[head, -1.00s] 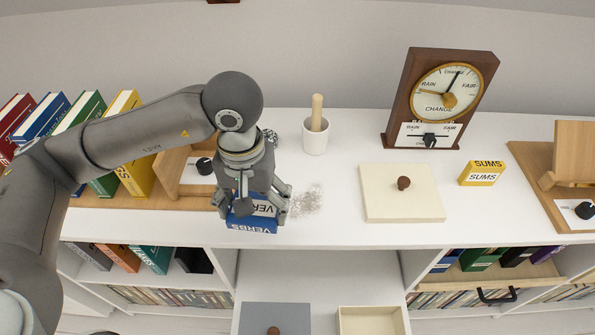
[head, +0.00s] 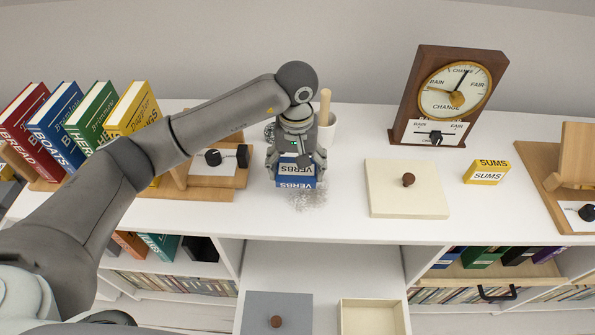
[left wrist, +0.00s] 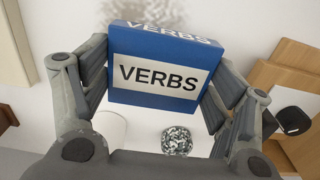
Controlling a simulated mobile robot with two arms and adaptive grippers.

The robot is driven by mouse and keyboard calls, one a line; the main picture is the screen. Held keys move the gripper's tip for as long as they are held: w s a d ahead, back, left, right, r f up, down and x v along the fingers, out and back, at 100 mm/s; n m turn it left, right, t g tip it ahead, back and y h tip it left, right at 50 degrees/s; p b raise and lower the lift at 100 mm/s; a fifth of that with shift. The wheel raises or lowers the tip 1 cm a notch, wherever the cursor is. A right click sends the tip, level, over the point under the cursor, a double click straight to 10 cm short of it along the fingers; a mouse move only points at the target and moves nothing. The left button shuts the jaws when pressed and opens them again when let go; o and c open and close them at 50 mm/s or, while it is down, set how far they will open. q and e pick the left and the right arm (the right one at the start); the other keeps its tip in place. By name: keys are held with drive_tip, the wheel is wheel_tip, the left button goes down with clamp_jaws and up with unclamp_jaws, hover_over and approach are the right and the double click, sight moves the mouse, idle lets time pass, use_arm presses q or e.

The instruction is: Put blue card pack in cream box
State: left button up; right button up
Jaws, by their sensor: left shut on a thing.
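The blue card pack (head: 296,181), labelled VERBS, is held in my left gripper (head: 297,168). In the left wrist view the pack (left wrist: 158,75) sits between both fingers (left wrist: 155,90), its label facing the camera, and it appears raised above the white desktop. An open cream box (head: 372,305) stands low in the recess in front of the desktop, partly cut off by the picture's bottom edge. Its inside looks empty where visible. A cream lid (head: 405,195) with a brown knob lies on the desktop, right of the gripper. My right gripper is not in view.
A grey lidded box (head: 277,306) stands left of the cream box. A white mortar with a pestle (head: 325,105) is close behind the gripper. A barometer (head: 448,95), yellow SUMS pack (head: 486,172) and wooden stands are on the desktop. Books (head: 85,118) stand at left.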

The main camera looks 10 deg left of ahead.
sight(298, 176)
use_arm(q)
drive_tip(key=shift+w+f, duration=0.5)
wheel_tip(298, 176, down, 3)
drive_tip(key=shift+w+r+p, duration=0.1)
drive_tip(key=shift+p, duration=0.55)
drive_tip(key=shift+w+f, duration=0.1)
drive_tip(key=shift+f, duration=0.25)
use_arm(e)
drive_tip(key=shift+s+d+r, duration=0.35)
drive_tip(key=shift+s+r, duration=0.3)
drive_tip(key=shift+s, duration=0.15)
use_arm(q)
drive_tip(key=shift+f, duration=0.15)
drive_tip(key=o, duration=1.1)
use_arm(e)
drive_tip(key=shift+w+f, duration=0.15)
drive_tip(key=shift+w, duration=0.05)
